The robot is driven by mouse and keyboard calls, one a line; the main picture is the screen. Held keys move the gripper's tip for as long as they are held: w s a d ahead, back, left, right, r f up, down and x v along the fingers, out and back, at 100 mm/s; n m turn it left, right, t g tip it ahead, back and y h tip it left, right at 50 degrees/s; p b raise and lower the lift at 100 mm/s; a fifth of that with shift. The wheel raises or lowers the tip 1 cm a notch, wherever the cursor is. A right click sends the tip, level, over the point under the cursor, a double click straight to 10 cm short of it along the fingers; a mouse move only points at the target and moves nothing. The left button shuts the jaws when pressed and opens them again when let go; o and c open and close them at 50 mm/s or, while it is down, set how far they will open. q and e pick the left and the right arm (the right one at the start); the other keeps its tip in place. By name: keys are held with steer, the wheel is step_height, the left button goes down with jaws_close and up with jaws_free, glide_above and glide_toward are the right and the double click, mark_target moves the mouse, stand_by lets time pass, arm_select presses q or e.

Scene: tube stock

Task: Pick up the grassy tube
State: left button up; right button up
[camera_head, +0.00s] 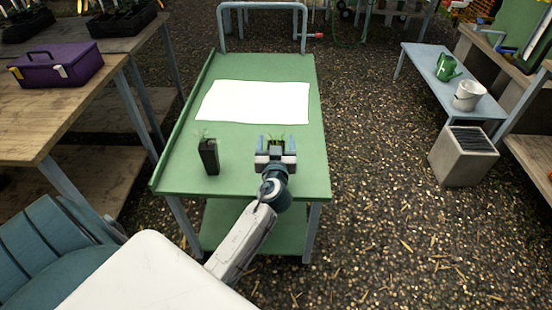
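A dark, tall tube (208,156) with sparse thin green sprouts stands upright on the green cart top (235,185), left of my gripper. My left gripper (276,143) is over the right half of the cart, its two blue-grey fingers pointing away from me. A tuft of green grass (275,138) shows between the fingers. The tube under that tuft is hidden by the gripper, so I cannot tell whether the fingers touch it. My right gripper is not in view.
A white sheet (254,101) lies on the cart behind the gripper. A wooden bench with a purple toolbox (58,64) stands at the left. A blue bench with a green watering can (447,67) and white bucket (467,96) stands at the right.

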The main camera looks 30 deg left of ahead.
arm_select(q)
steer(key=c, duration=1.4)
steer(key=shift+o, duration=0.2)
